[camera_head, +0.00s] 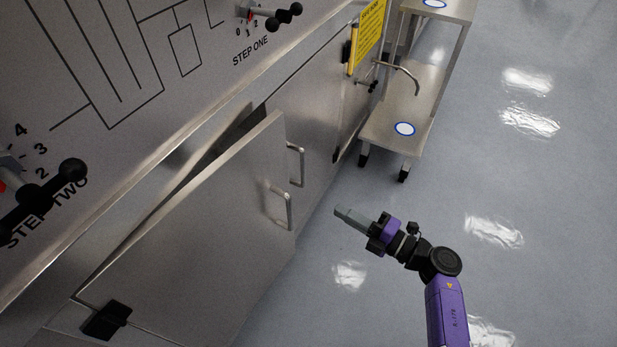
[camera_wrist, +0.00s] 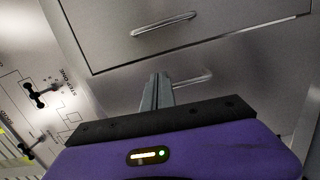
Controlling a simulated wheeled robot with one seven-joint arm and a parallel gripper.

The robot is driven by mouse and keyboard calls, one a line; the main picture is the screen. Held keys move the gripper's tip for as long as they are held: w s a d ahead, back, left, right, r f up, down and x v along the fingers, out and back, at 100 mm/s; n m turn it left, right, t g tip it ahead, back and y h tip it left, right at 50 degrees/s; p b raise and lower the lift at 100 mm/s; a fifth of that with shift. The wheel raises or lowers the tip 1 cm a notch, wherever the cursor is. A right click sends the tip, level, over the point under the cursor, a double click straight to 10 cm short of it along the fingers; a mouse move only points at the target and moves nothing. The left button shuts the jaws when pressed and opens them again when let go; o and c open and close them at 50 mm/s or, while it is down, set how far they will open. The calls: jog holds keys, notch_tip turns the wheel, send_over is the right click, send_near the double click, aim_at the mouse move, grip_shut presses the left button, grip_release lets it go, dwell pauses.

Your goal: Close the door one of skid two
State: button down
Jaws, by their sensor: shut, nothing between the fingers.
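A metal cabinet door (camera_head: 200,225) stands ajar on the skid at the lower left in the head view, with a dark gap along its top edge. Its bar handle (camera_head: 283,208) is near its free edge. No door number is visible. My gripper (camera_head: 342,214) is shut and empty, to the right of that handle and apart from it, over the floor. In the wrist view my gripper's shut fingers (camera_wrist: 158,90) point toward metal panels. One bar handle (camera_wrist: 165,23) shows above the fingers, and another (camera_wrist: 193,79) shows just right of them.
A neighbouring door (camera_head: 315,105) with its own handle (camera_head: 298,165) looks closed. STEP ONE (camera_head: 251,51) and STEP TWO (camera_head: 48,212) controls are on the sloped panel above. A wheeled metal cart (camera_head: 385,133) stands beyond. The floor (camera_head: 540,200) at the right is clear.

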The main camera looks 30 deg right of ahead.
jog(key=b, duration=0.3)
send_near(288, 184)
jog(key=shift+n, duration=0.4)
jog(key=x, duration=0.7)
jog(key=shift+w+a+f+n+g+y+b, duration=0.15)
jog(key=shift+w+a+n+y, duration=0.1)
jog(key=shift+w, duration=0.2)
jog(key=shift+w+a+n+g+y+b, duration=0.15)
jog(key=shift+w+a, duration=0.1)
jog(key=shift+w, duration=0.2)
jog(key=shift+w+a, duration=0.25)
jog(key=shift+w, duration=0.2)
